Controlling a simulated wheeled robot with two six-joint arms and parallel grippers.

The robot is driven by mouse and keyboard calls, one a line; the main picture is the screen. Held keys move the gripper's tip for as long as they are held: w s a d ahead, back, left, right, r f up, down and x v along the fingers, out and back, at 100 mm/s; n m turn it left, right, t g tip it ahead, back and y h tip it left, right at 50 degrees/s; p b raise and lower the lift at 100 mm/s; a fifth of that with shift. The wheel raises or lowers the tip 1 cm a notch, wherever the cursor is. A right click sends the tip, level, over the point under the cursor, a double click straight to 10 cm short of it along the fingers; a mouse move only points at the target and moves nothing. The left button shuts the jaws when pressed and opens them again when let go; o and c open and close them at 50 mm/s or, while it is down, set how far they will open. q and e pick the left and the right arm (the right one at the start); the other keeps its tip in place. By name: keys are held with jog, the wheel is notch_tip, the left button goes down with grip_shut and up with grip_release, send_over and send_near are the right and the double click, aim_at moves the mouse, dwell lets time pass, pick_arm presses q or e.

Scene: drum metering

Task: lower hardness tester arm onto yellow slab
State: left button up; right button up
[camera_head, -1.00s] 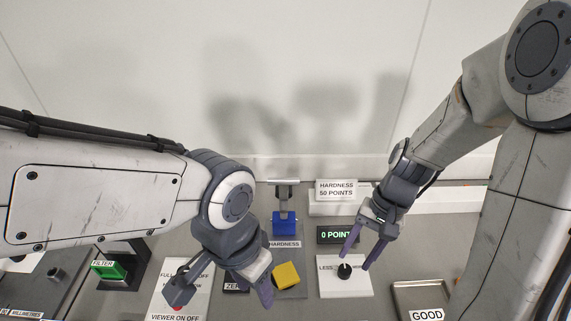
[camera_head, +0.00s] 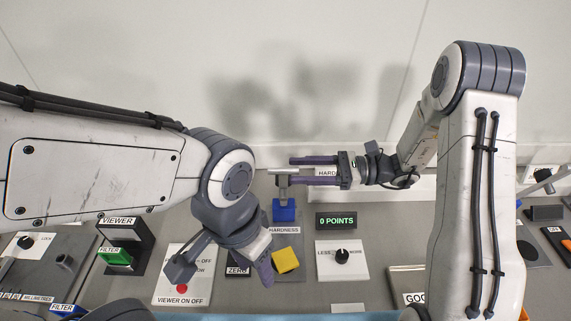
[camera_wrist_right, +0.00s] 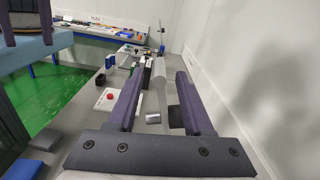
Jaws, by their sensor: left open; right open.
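The hardness tester has a grey arm with a crossbar (camera_head: 284,171) at its top and a blue block (camera_head: 284,211) below. The yellow slab (camera_head: 285,260) lies on the grey plate in front of the blue block, apart from it. My right gripper (camera_head: 291,171) is open, its purple fingers reaching in from the right on either side of the crossbar's end. In the right wrist view a grey bar (camera_wrist_right: 160,85) lies between the open fingers (camera_wrist_right: 158,80); contact cannot be told. My left gripper (camera_head: 263,271) is open and empty, just left of the yellow slab.
A display (camera_head: 337,221) reads 0 POINTS, with a black knob (camera_head: 342,256) below it. A sign (camera_head: 326,172) is partly hidden by my right gripper. The viewer with a green filter (camera_head: 116,257) stands at left. A tray (camera_head: 405,280) marked GOOD is at right.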

aim_at(286, 171)
jog(key=shift+a+p, duration=0.5)
jog(key=shift+a, duration=1.4)
grip_shut()
